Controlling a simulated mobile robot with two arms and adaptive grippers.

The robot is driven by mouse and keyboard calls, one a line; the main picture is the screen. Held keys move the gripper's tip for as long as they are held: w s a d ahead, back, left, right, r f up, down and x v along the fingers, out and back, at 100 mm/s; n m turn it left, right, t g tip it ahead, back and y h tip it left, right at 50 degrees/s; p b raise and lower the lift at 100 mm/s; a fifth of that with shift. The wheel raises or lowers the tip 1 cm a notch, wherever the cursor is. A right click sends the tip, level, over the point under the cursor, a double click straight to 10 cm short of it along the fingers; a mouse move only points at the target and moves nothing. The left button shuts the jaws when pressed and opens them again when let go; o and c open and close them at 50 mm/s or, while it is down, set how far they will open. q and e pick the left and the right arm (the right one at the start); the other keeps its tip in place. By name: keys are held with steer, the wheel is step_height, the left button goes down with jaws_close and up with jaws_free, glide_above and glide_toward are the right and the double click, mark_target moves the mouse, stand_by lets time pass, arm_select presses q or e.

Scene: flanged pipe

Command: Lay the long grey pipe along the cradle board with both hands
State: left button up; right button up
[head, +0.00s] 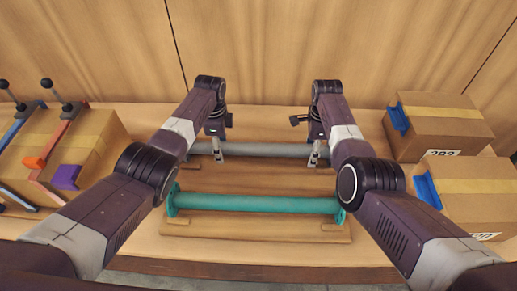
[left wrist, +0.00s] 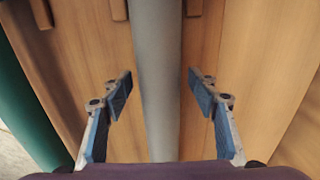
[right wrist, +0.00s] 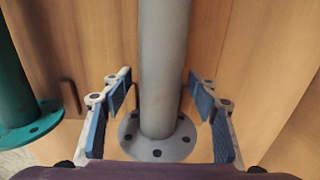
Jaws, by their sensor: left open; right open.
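The long grey pipe (head: 265,150) lies left to right behind the teal pipe, over brown wood. In the left wrist view the grey pipe (left wrist: 157,75) runs between the open fingers of my left gripper (left wrist: 160,82), with small wooden pegs on either side farther up. In the right wrist view my right gripper (right wrist: 159,85) is open around the grey pipe (right wrist: 163,60), near its round bolted flange (right wrist: 158,147). In the head view my left gripper (head: 219,156) and right gripper (head: 314,158) are near its two ends. The cradle board (head: 250,180) is partly hidden by my arms.
A teal flanged pipe (head: 258,204) lies in front, parallel to the grey one. Cardboard boxes (head: 440,122) stand at right. Another box (head: 100,135) with clamps (head: 62,105) is at left. A wooden wall (head: 270,50) closes the back.

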arm_select(q)
steer(key=shift+f, duration=0.2)
arm_select(e)
steer(key=shift+f, duration=0.15)
arm_select(q)
jaws_close()
arm_select(e)
jaws_close()
arm_select(q)
steer(key=shift+r, duration=0.15)
